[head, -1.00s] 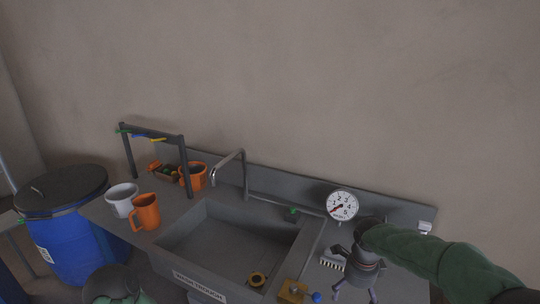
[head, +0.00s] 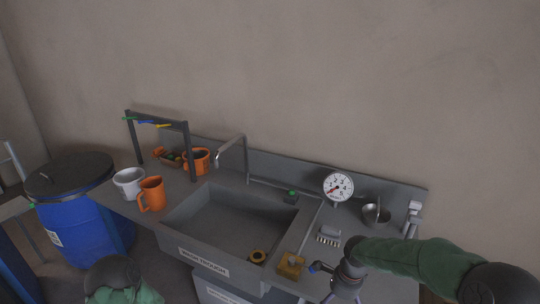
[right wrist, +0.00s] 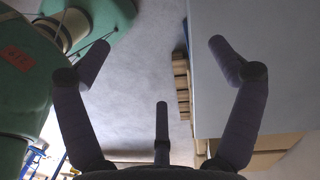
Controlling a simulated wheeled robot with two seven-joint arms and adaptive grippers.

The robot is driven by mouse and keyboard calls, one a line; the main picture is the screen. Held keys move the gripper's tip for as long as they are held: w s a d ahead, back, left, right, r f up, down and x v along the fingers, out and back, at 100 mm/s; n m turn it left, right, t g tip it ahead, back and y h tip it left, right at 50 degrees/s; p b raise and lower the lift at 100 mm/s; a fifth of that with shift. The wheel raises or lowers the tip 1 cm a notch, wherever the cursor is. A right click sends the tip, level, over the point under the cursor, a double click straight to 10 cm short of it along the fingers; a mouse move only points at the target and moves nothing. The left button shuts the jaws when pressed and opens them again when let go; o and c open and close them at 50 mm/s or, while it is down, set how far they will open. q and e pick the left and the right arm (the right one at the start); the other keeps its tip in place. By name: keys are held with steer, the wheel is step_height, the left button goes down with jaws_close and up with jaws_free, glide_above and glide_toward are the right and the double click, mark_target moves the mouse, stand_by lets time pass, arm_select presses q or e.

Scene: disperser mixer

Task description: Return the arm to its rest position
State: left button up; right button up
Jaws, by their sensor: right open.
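My right arm comes in from the right in the head view, with a green sleeve. Its gripper (head: 346,292) points down over the front right of the counter, and its fingertips run near the bottom edge of the picture. In the right wrist view the right gripper (right wrist: 160,62) has its dark fingers spread wide with nothing between them. My left arm shows only as a dark rounded joint and a bit of green sleeve at the bottom left of the head view. The left gripper is out of view.
The counter holds a sink (head: 225,225), a dial gauge (head: 338,187), a metal cup (head: 376,215), a brush (head: 328,236), a brass block (head: 290,265), an orange mug (head: 151,194) and a white mug (head: 128,182). A blue drum (head: 88,232) stands left.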

steer(key=s+a+f+n+y, duration=0.1)
steer(key=s+a+f+n, duration=0.3)
steer(key=f, duration=0.4)
steer(key=s+a+f+n+y, duration=0.1)
steer(key=s+a+f+n, duration=0.3)
steer(key=f, duration=0.4)
steer(key=s+a+f+n, duration=0.2)
steer(key=s+f+n, duration=0.5)
steer(key=s, duration=0.4)
steer(key=shift+s+f+n+y, duration=0.2)
steer(key=shift+s+n+y, duration=0.1)
steer(key=shift+n+y, duration=0.15)
